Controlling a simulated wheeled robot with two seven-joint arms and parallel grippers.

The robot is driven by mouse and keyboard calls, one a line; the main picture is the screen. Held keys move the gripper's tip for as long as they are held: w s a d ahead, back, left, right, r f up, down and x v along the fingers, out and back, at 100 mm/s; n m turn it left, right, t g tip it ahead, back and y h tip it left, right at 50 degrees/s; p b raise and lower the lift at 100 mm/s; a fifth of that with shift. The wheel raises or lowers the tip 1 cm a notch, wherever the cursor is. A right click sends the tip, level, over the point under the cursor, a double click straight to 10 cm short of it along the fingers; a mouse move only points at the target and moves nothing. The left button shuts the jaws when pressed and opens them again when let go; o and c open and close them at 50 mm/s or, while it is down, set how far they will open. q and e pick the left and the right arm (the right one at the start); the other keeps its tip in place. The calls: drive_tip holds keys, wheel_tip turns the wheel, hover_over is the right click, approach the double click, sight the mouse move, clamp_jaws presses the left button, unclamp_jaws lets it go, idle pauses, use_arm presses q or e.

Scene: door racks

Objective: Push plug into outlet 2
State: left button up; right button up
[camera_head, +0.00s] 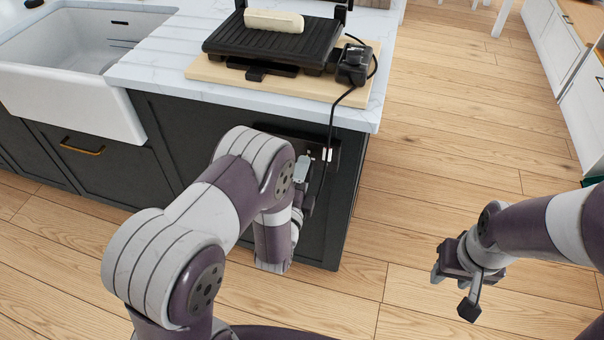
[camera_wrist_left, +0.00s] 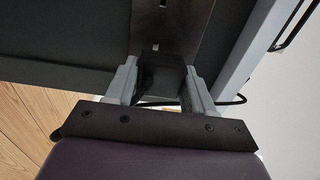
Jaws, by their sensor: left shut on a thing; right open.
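The black plug (camera_wrist_left: 160,72) sits between the fingers of my left gripper (camera_wrist_left: 158,85) in the left wrist view, and the gripper is shut on it. The plug's front end is close to a grey metal outlet plate (camera_wrist_left: 190,28) on the dark cabinet side. A slot shows in the plate beyond the plug. I cannot tell whether the prongs touch or enter an outlet. In the head view my left gripper (camera_head: 302,170) is at the island's end, partly hidden by my arm. My right gripper (camera_head: 453,291) is open and empty over the floor.
A black grill (camera_head: 275,45) with a pale loaf (camera_head: 273,20) stands on a wooden board (camera_head: 215,70) on the marble counter (camera_head: 150,62). A black cord (camera_head: 331,120) hangs over the counter edge. A white sink (camera_head: 70,70) is at left. Wooden floor (camera_head: 450,130) is clear at right.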

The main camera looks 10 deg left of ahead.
use_arm(q)
drive_tip(key=shift+w+b, duration=0.35)
drive_tip(key=shift+w, duration=1.2)
use_arm(e)
drive_tip(key=shift+f, duration=0.35)
use_arm(q)
drive_tip(key=shift+w, duration=0.1)
use_arm(e)
drive_tip(key=shift+s, duration=0.1)
